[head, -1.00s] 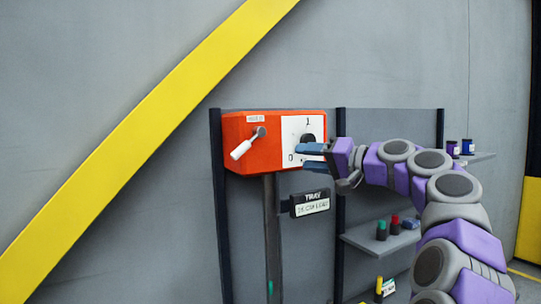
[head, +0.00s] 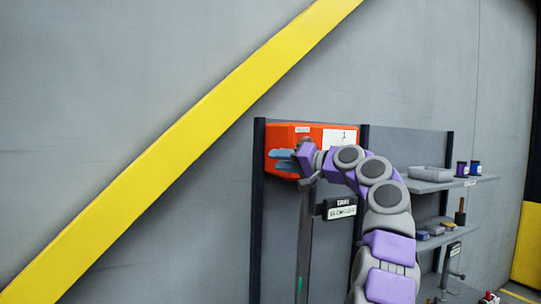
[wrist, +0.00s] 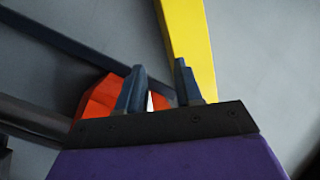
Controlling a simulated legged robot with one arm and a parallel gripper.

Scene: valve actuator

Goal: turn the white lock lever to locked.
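The orange actuator box (head: 283,136) is mounted on a dark frame, and it also shows in the wrist view (wrist: 96,102). My gripper (head: 277,160) is in front of the box's left part, where it covers the white lock lever in the head view. In the wrist view the two blue fingers (wrist: 159,66) stand apart. A small white sliver (wrist: 150,102) shows between them, against the orange box; it looks like part of the lever. I cannot tell whether a finger touches it.
The box's white dial plate (head: 340,138) is partly behind my arm. A dark sign (head: 338,207) hangs below the box beside its post (head: 304,245). Shelves (head: 440,184) with a tray, jars and small items stand at the right.

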